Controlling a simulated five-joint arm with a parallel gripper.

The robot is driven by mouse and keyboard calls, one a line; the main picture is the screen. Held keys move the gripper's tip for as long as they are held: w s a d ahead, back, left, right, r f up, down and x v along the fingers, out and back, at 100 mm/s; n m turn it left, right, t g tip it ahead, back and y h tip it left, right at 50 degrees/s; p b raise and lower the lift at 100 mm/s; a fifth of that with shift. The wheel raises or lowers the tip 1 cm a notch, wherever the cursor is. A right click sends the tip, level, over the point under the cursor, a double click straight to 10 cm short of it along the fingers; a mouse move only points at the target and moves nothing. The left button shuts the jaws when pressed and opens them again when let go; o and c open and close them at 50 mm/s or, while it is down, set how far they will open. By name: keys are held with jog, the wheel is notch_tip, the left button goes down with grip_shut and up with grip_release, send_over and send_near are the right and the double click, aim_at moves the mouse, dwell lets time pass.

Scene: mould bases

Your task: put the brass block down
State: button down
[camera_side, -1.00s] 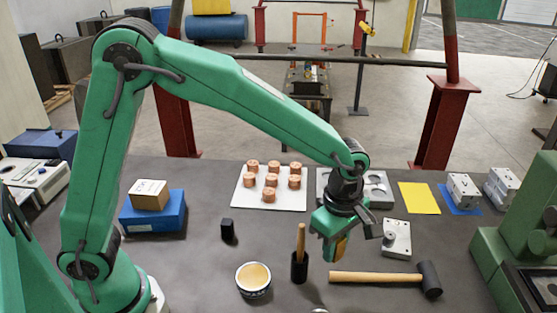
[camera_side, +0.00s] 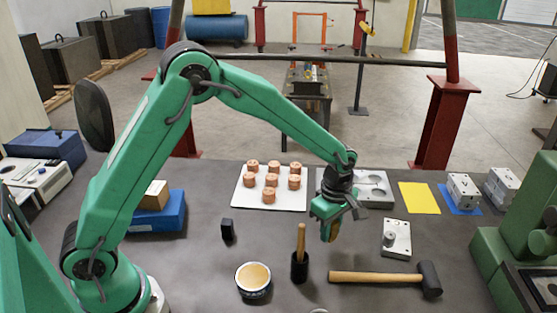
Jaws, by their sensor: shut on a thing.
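The brass block (camera_side: 333,231) is a small golden piece, mostly hidden between the jaws of my gripper (camera_side: 330,222). My gripper points down and is shut on it. They are over the grey table, behind and to the right of the wooden-handled tool and left of the small grey plate. I cannot tell whether the block touches the table.
A mallet (camera_side: 385,280) lies across the front right. A grey plate with a knob (camera_side: 396,239) is to the right. A white board (camera_side: 245,200) with copper pieces and a mould base (camera_side: 378,200) lie behind.

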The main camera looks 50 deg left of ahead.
jog(key=shift+f, duration=2)
jog(key=shift+f, duration=0.15)
jog(key=c, duration=1.2)
grip_release()
jog(key=shift+o, duration=0.2)
notch_tip(320, 180, up, 12)
jog(key=shift+f, duration=0.25)
jog(key=shift+r, duration=0.4)
jog(key=shift+r, duration=0.1)
